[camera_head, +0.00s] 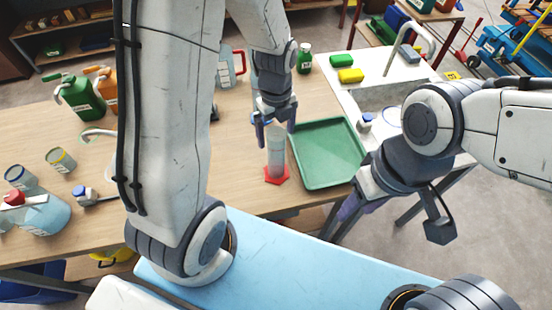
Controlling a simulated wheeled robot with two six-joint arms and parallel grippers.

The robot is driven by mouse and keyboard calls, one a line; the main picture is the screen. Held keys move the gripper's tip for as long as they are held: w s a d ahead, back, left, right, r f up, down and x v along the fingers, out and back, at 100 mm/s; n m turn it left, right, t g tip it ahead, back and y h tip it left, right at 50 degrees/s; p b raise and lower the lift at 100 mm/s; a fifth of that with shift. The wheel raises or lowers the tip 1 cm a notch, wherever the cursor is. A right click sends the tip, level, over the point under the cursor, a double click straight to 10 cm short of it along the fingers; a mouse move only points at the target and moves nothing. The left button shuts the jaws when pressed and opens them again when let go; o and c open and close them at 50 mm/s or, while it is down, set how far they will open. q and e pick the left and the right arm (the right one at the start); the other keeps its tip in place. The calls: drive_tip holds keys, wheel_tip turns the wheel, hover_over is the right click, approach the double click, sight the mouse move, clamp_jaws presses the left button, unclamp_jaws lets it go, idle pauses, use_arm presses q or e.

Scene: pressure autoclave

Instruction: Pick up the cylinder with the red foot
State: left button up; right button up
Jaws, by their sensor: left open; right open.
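The clear measuring cylinder (276,158) stands upright on the wooden table, on its red foot (277,176). My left gripper (274,128) points down directly over it. Its fingers are open, and in the picture they lie to either side of the cylinder's upper end. I cannot tell whether they touch it. The cylinder's top is partly hidden by the gripper. My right gripper (395,217) is open and empty, to the right of the green tray, near the table's front edge.
The green tray (328,184) lies just right of the cylinder. A sink (375,96), a yellow sponge (351,76) and a green sponge (341,61) are beyond it. A green bottle (304,58) stands behind. Jerrycans (82,98) and beakers (61,160) stand at left.

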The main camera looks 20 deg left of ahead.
use_arm(q)
drive_tip(key=shift+f, duration=0.85)
clamp_jaws()
drive_tip(key=shift+r, duration=0.15)
